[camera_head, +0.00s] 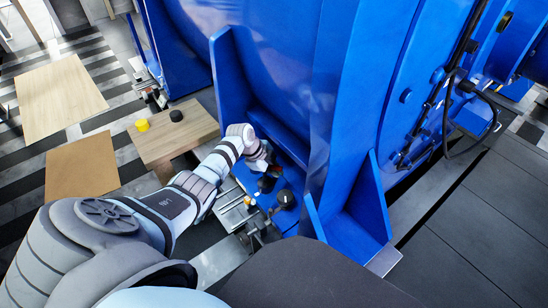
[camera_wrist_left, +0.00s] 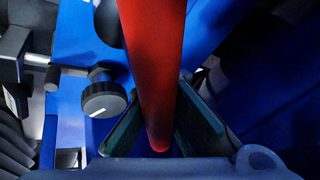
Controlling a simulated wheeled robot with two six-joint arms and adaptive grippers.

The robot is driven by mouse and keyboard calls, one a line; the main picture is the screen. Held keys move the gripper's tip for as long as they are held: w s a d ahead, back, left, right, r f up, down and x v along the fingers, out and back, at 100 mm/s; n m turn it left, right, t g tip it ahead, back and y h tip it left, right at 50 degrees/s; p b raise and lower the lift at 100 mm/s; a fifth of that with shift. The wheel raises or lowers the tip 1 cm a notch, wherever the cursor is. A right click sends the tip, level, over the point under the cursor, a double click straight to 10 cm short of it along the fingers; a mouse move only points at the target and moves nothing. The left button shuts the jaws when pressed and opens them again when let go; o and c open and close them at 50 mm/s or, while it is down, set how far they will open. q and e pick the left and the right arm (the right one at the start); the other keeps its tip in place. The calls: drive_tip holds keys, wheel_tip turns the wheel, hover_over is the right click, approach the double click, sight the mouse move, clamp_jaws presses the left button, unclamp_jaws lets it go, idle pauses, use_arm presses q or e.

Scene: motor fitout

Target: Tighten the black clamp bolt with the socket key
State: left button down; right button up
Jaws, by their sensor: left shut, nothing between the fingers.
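My left gripper (camera_head: 266,182) is low beside the blue motor housing in the head view, among small dark parts. In the left wrist view its two dark fingers (camera_wrist_left: 160,110) lean together behind a red bar, and their tips are hidden. The gripper is shut with nothing held. The red bar (camera_wrist_left: 155,65) runs down the middle of the wrist view, close to the camera; I cannot tell if it is the socket key. A black round knob with a white mark (camera_wrist_left: 103,98), perhaps the clamp bolt, is left of the fingers. A black knob (camera_head: 286,198) also shows in the head view.
The tall blue motor housing (camera_head: 340,100) and its ribs stand close right of my left arm. A wooden table (camera_head: 165,145) at left holds a yellow piece (camera_head: 142,125) and a black piece (camera_head: 176,116). Grey floor lies clear at right.

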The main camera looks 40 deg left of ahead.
use_arm(q)
drive_tip(key=shift+s+d+f+m+b, duration=0.1)
drive_tip(key=shift+f+m+b, duration=0.05)
drive_tip(key=shift+m+b, duration=0.4)
drive_tip(key=shift+m+h, duration=0.25)
drive_tip(key=shift+h, duration=0.05)
use_arm(e)
drive_tip(key=shift+s+a+f, duration=0.1)
drive_tip(key=shift+a+f, duration=0.2)
drive_tip(key=shift+f, duration=0.6)
use_arm(q)
drive_tip(key=shift+d, duration=0.1)
